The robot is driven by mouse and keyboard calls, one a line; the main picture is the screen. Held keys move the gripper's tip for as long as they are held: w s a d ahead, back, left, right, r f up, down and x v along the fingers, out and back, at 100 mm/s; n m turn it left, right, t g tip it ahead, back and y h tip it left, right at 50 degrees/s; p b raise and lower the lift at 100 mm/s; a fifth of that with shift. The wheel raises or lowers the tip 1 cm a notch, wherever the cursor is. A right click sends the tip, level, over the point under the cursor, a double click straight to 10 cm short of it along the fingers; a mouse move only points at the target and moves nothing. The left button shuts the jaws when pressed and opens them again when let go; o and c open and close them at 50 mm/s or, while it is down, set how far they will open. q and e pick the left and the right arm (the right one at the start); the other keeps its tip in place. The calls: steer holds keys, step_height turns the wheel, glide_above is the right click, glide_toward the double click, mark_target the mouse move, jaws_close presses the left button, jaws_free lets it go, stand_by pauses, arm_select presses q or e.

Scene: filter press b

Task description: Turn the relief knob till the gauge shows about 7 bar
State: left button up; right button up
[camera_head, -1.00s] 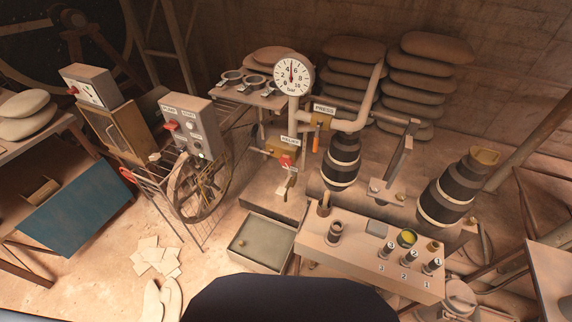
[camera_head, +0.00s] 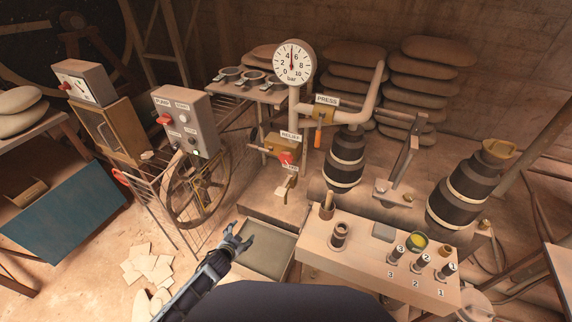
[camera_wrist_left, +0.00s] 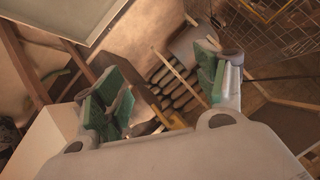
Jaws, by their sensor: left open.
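The red relief knob (camera_head: 286,159) sits on a brass valve body below the RELIEF label (camera_head: 290,136), at the middle of the head view. The round white gauge (camera_head: 294,62) stands on the pipe above it, its needle pointing nearly straight up, near 5 bar. My left gripper (camera_head: 238,238) is over the left edge of the grey tray, below and left of the knob, apart from it. In the left wrist view its green-padded fingers (camera_wrist_left: 160,95) are spread with nothing between them. The knob cannot be made out in the wrist view. My right gripper is not in view.
The grey tray (camera_head: 247,254) lies below the valve. A pump control box (camera_head: 187,122) and a spoked wheel (camera_head: 200,188) stand left of it. A bench with numbered pieces (camera_head: 340,261) is at right. An orange-handled press lever (camera_head: 318,137) is beside the pipe.

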arm_select(q)
steer(key=w+d+r+m+t+h+b, duration=0.1)
steer(key=d+r, duration=0.3)
steer(key=r, duration=0.5)
steer(key=w+d+r+m+t+h+b, duration=0.1)
steer(key=d+r+t+h+b, duration=0.1)
steer(key=r, duration=0.7)
steer(key=w+d+r+m+t+h+b, duration=0.1)
steer(key=w+d+r+m+t+b, duration=0.1)
steer(key=d+r, duration=0.5)
steer(key=shift+r+t+h+b, duration=0.3)
steer(key=shift+r+h+b, duration=0.1)
steer(key=shift+r+b, duration=0.5)
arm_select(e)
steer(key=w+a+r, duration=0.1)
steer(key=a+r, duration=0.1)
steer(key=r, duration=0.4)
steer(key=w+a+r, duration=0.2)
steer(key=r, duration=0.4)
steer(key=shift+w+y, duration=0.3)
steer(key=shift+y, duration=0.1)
arm_select(q)
steer(key=shift+w, duration=0.25)
